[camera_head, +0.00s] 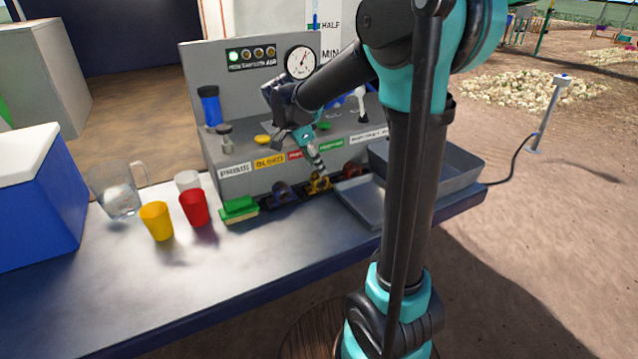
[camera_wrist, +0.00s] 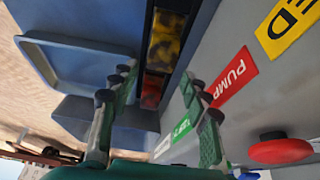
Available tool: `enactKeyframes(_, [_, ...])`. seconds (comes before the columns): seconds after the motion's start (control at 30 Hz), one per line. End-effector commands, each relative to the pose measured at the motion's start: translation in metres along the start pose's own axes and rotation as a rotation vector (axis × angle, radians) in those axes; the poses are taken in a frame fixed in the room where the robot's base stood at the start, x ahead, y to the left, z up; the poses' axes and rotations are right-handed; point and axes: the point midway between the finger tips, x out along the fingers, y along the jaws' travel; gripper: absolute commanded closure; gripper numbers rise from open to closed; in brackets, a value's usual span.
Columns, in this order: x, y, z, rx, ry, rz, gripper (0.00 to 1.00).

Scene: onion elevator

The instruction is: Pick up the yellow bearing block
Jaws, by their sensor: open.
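The yellow bearing block (camera_head: 318,183) sits in a dark slot at the foot of the grey panel, between a dark block and a red block. In the wrist view the yellow block (camera_wrist: 168,38) lies in its dark recess, just beyond my fingertips. My gripper (camera_head: 316,162) hangs over the bench front, close above the yellow block in the picture. In the wrist view my gripper (camera_wrist: 159,77) has its two green-and-grey fingers spread apart with nothing between them. I cannot tell the exact gap between fingertips and block.
A red block (camera_head: 351,170) sits beside it, with a grey tray (camera_head: 362,200) to the right. At left are a green sponge (camera_head: 238,208), a red cup (camera_head: 194,208), a yellow cup (camera_head: 157,221) and a clear pitcher (camera_head: 118,195). A red button (camera_wrist: 280,150) protrudes from the panel.

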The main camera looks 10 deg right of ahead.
Motion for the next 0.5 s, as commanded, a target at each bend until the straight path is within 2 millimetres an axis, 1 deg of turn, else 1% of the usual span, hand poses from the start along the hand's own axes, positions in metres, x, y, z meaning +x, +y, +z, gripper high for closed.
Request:
enactKeyframes(0.23, [0.016, -0.001, 0.002, 0.0, 0.0, 0.0, 0.53])
enactKeyframes(0.4, [0.039, -0.002, 0.01, 0.001, 0.0, 0.001, 0.53])
enactKeyframes(0.5, [0.051, -0.001, 0.009, 0.001, 0.0, 0.001, 0.53])
